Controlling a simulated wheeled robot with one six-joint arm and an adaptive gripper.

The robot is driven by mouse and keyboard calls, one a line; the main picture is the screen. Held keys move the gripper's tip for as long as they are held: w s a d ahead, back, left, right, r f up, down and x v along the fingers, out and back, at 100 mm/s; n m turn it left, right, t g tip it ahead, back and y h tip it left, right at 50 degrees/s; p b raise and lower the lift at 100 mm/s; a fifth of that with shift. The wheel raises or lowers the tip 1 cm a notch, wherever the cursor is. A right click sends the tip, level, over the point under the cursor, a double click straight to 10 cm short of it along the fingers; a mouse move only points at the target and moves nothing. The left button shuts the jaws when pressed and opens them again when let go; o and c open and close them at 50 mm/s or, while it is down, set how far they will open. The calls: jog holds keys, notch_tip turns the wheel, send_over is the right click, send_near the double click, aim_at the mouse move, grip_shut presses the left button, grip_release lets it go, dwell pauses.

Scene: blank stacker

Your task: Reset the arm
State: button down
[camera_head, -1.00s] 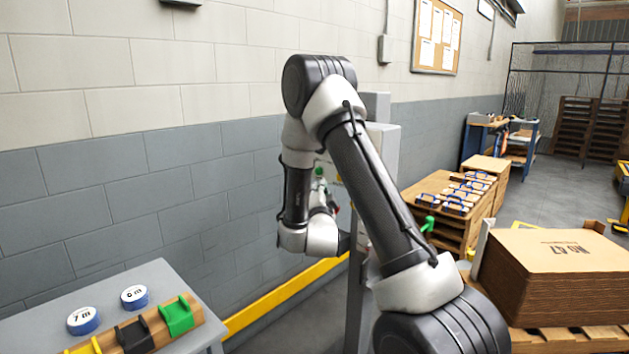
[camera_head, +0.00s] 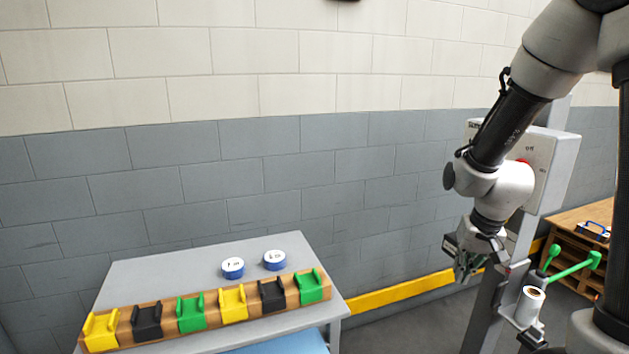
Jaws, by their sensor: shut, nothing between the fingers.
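My arm comes in from the upper right and bends down at the elbow. My gripper (camera_head: 468,268) hangs at its end, pointing down and a little left. It is small in view, shut and empty. It is in front of the wall and the yellow floor rail, to the right of the grey table. It appears close to the grey post (camera_head: 492,305), but I cannot tell the gap.
The grey table (camera_head: 140,272) bears a wooden rack with yellow, black and green holders and two blue-and-white discs (camera_head: 233,268) (camera_head: 274,260). A green lever (camera_head: 573,268) and a white roll (camera_head: 528,306) are beside the post. A yellow rail (camera_head: 400,292) runs along the wall.

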jog(key=s+d+r+n+t, duration=0.2)
jog(key=s+r, duration=1.6)
jog(key=shift+d+r+n+h, duration=0.2)
jog(key=shift+r+n+h, duration=0.05)
jog(key=shift+n+h, duration=0.15)
jog(key=shift+d, duration=0.15)
